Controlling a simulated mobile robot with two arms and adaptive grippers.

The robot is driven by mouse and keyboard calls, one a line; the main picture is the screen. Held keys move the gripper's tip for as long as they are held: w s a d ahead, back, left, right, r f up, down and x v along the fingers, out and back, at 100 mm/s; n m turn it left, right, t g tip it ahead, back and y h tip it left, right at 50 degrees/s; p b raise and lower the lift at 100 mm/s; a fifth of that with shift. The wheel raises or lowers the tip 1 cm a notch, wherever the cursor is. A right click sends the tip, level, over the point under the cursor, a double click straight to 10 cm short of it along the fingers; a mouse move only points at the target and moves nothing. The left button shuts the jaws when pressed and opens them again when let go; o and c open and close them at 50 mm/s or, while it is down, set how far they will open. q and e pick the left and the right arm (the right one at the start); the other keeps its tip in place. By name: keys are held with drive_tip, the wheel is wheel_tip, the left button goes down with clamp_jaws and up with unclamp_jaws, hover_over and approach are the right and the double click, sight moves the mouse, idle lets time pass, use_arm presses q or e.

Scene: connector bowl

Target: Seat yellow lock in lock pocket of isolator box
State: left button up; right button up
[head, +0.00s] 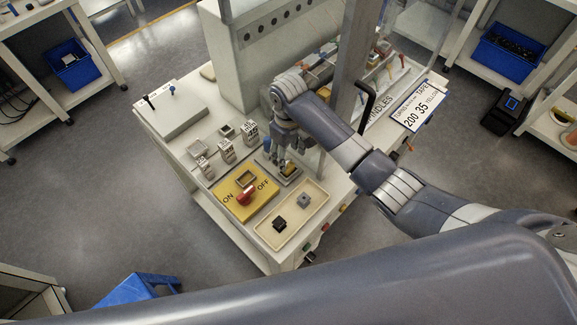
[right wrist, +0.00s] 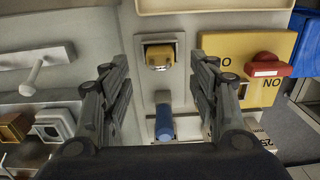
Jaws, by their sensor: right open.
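The yellow lock (right wrist: 158,56) sits in a light grey holder plate (right wrist: 175,82), ahead of and between the fingers of my right gripper (right wrist: 159,80). In the head view, my right gripper (head: 280,160) is over that plate, and the yellow lock (head: 290,168) shows just beside its fingertips. The yellow isolator box (head: 231,201), marked ON and OFF, lies left of the gripper. It has a red switch (head: 246,194) and a square-framed pocket (head: 245,179). The box also shows in the wrist view (right wrist: 218,43). My left gripper is not in view.
A cream tray (head: 262,233) with a black block (head: 279,223) and a grey block (head: 303,201) lies in front. Small labelled blocks (head: 226,150) stand behind the box. A blue-tipped part (right wrist: 164,122) is near the holder. A grey post (head: 352,60) rises behind my right arm.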

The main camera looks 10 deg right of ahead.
sight(289, 166)
drive_tip(key=shift+s+f, duration=0.1)
drive_tip(key=shift+f, duration=0.55)
drive_tip(key=shift+f+p, duration=0.4)
wheel_tip(289, 166, down, 3)
drive_tip(key=shift+s+d+f+p, duration=0.1)
drive_tip(key=shift+f+p, duration=0.05)
drive_tip(key=shift+p, duration=0.25)
drive_tip(key=shift+f, duration=0.5)
drive_tip(key=c, duration=1.2)
